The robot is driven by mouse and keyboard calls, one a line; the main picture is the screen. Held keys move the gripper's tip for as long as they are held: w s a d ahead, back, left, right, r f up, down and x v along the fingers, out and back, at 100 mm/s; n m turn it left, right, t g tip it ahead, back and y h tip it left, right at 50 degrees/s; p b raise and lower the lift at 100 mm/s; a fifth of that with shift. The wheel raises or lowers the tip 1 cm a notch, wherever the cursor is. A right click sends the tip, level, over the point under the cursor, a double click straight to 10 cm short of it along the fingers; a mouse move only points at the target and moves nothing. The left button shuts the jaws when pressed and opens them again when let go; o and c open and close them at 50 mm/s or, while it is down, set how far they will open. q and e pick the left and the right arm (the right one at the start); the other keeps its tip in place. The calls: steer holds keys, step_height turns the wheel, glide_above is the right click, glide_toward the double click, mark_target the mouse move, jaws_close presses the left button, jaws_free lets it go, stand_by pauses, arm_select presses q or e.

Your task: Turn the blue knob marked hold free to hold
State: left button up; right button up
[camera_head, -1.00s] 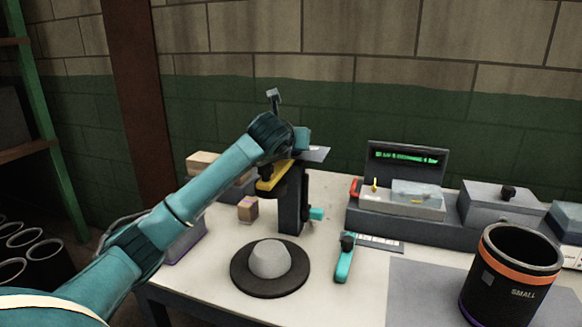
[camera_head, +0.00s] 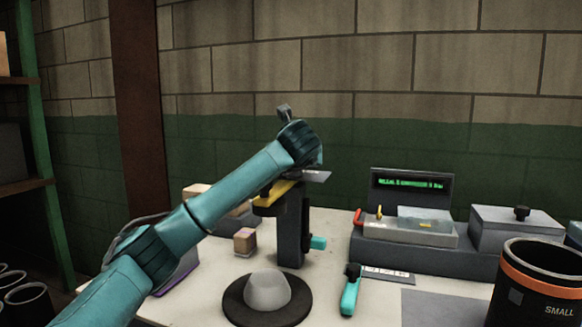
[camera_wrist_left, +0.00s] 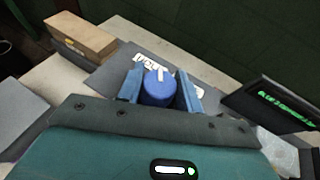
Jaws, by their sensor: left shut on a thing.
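The blue knob (camera_wrist_left: 157,90) shows in the left wrist view, with a white pointer mark on its top. It stands on a grey plate (camera_wrist_left: 112,72) with white lettering, partly covered and too blurred to read. My left gripper (camera_wrist_left: 160,84) has its two blue fingers on either side of the knob, shut on it. In the head view the plate's edge (camera_head: 317,176) shows on top of a dark stand (camera_head: 291,228); my wrist hides the knob and fingers there. My right gripper is in neither view.
A grey dome on a black disc (camera_head: 268,292) and a teal-handled tool (camera_head: 350,292) lie on the table. A machine with a green-lit display (camera_head: 411,184) stands right of the stand. A black cup marked SMALL (camera_head: 537,295) is at the front right.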

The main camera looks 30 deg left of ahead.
arm_select(q)
steer(key=shift+f, duration=0.1)
steer(key=o, duration=1)
steer(key=v, duration=1.3)
steer(key=shift+s, duration=0.1)
